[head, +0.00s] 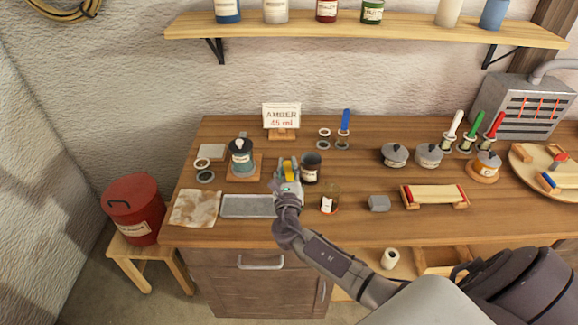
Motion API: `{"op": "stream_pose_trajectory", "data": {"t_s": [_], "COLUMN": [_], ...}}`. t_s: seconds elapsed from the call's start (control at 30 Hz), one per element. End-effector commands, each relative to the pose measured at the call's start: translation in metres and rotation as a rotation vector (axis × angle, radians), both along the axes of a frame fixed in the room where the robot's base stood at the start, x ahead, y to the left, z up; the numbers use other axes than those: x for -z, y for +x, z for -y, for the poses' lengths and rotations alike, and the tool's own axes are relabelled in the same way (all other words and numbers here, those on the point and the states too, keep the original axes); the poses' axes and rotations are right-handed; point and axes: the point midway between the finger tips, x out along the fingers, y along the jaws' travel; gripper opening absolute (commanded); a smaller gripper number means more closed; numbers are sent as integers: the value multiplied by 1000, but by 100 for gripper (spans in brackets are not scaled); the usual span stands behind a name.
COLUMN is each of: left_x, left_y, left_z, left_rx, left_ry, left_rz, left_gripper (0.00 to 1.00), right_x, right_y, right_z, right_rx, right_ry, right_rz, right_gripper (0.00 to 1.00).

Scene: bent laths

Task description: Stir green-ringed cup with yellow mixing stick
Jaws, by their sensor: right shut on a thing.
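My right gripper (287,182) is over the middle of the workbench, shut on a yellow thing that looks like the yellow mixing stick (289,167). Only a short yellow part shows; its lower end is hidden by the gripper. A dark, open cup (311,169) stands just right of the gripper; whether they touch is unclear. I cannot make out a green ring on it. A dark-topped pot with a blue-green body (241,163) stands on a wooden board left of the gripper. My left gripper is not in view.
A grey tray (247,207) lies front left. A sign reading "AMBER 45 ml" (282,116) stands behind. Lidded pots (394,155) and coloured-handled tools (473,131) are at right.

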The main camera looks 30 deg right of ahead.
Motion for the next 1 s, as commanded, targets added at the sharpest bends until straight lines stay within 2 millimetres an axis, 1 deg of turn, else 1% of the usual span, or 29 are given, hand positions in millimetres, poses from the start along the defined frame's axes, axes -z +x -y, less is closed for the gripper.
{"op": "stream_pose_trajectory", "data": {"t_s": [0.03,0.6,1.0], "left_x": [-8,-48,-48], "left_y": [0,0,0], "left_z": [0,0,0], "left_rx": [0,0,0], "left_ry": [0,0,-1], "left_rz": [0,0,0], "left_gripper": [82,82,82], "right_x": [-8,-51,-51], "right_y": [0,0,0], "right_z": [-1,-10,-11], "right_rx": [0,-1,0], "right_ry": [1,1,1], "right_rz": [1,0,1], "right_gripper": [7,7,7]}}
